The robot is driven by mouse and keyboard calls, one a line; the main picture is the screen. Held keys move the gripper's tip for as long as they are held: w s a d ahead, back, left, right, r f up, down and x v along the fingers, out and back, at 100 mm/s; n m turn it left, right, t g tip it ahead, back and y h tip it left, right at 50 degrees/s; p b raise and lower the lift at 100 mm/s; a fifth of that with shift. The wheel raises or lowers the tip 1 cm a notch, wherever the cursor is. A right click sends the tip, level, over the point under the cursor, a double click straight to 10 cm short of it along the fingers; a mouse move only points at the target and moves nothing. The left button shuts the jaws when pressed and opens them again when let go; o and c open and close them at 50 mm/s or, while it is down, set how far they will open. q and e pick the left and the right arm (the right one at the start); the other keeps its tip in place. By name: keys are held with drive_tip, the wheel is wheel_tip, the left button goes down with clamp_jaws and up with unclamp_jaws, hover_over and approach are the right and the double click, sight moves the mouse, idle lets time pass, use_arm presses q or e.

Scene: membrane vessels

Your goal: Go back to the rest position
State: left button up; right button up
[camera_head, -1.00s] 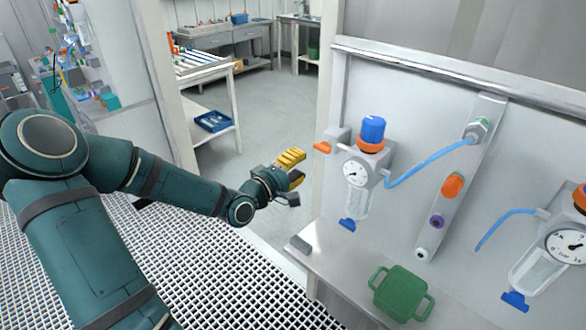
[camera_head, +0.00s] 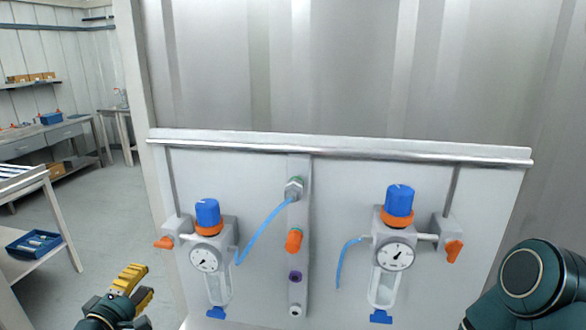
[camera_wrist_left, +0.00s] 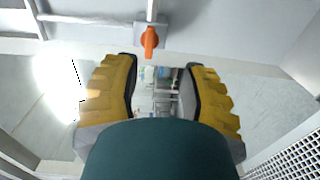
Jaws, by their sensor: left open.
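My left gripper (camera_head: 130,292) shows at the lower left of the head view, with yellow ridged fingers. In the left wrist view its two yellow fingers (camera_wrist_left: 160,95) stand wide apart with nothing between them. It is to the left of the panel and apart from the left orange valve handle (camera_head: 164,242). That view also shows an orange handle (camera_wrist_left: 149,42) beyond the fingertips. At the right edge of the head view a dark teal link of my right arm shows; its gripper is out of frame.
The wall panel (camera_head: 340,185) bears two pressure regulators with blue knobs, the left one (camera_head: 208,212) and the right one (camera_head: 398,202). A blue hose (camera_head: 262,228) joins the left one to a central manifold. A right orange handle (camera_head: 454,251) and a blue tray (camera_head: 34,243) also show. Open floor lies left.

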use_arm(q)
drive_tip(key=d+f+m+g+h, duration=0.3)
drive_tip(key=d+f+m+g, duration=0.35)
drive_tip(key=d+f, duration=1.15)
drive_tip(key=s+d+f+m+g, duration=0.8)
drive_tip(key=s+f, duration=0.3)
drive_tip(key=s, duration=0.3)
drive_tip(key=shift+s+d+f+g+y, duration=0.2)
drive_tip(key=shift+d+f+g+y, duration=0.2)
drive_tip(key=shift+d+g, duration=0.25)
